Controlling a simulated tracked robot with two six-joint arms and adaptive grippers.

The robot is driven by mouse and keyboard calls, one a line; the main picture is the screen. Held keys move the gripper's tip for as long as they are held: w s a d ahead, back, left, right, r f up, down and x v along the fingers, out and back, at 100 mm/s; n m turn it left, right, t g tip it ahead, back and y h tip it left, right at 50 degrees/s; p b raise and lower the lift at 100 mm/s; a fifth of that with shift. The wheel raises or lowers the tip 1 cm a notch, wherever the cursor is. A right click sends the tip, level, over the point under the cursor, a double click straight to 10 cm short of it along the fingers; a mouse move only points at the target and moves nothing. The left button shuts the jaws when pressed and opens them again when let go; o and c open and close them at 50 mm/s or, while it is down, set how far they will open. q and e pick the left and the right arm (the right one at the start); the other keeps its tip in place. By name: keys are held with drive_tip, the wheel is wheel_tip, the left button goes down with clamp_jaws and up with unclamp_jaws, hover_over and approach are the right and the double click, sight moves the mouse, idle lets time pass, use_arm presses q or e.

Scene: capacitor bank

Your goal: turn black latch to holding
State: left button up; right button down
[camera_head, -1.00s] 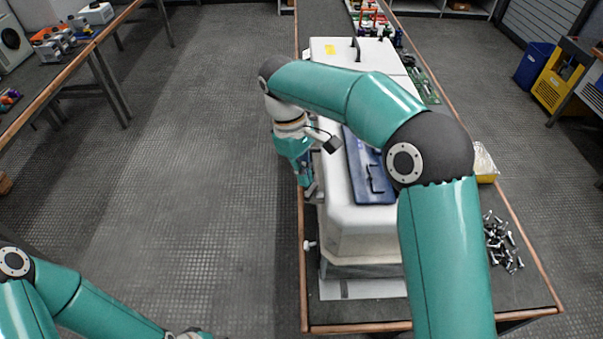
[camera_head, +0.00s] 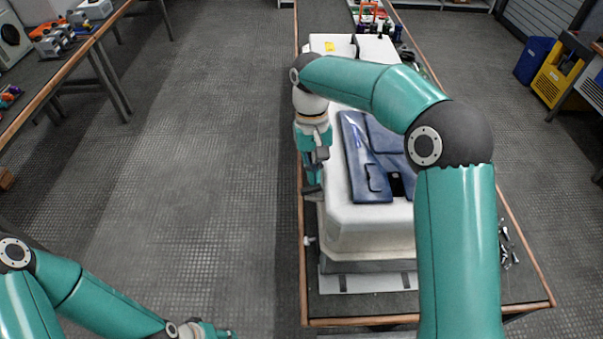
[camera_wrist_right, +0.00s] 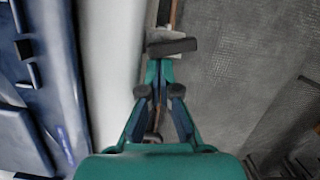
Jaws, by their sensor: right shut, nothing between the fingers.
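My right gripper (camera_head: 313,192) points down beside the left side of the white housing (camera_head: 345,215). In the right wrist view its fingers (camera_wrist_right: 160,72) are drawn together with nothing held between them. A dark bar (camera_wrist_right: 172,46) shows at the fingertips; I cannot tell whether it is the black latch or part of the fingers. I cannot clearly pick out the latch in either view. A blue panel (camera_head: 360,150) with dark fittings lies on top of the housing, right of the gripper. My left gripper (camera_head: 212,331) is low at the bottom edge, partly cut off, away from the bench.
A small white knob (camera_head: 309,241) sticks out of the housing's left side, near the gripper. The housing stands on a wood-edged bench (camera_head: 440,309). Metal bolts (camera_head: 507,245) lie at right, partly behind my arm. The floor (camera_head: 210,150) left of the bench is clear.

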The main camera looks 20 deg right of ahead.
drive_tip(key=shift+s+d+m, duration=0.15)
drive_tip(key=shift+m, duration=0.45)
idle(0.5)
drive_tip(key=shift+s+a, duration=0.25)
drive_tip(key=shift+a, duration=0.5)
drive_tip(key=d+v, duration=0.1)
drive_tip(key=v, duration=1.1)
drive_tip(key=shift+w+f, duration=0.1)
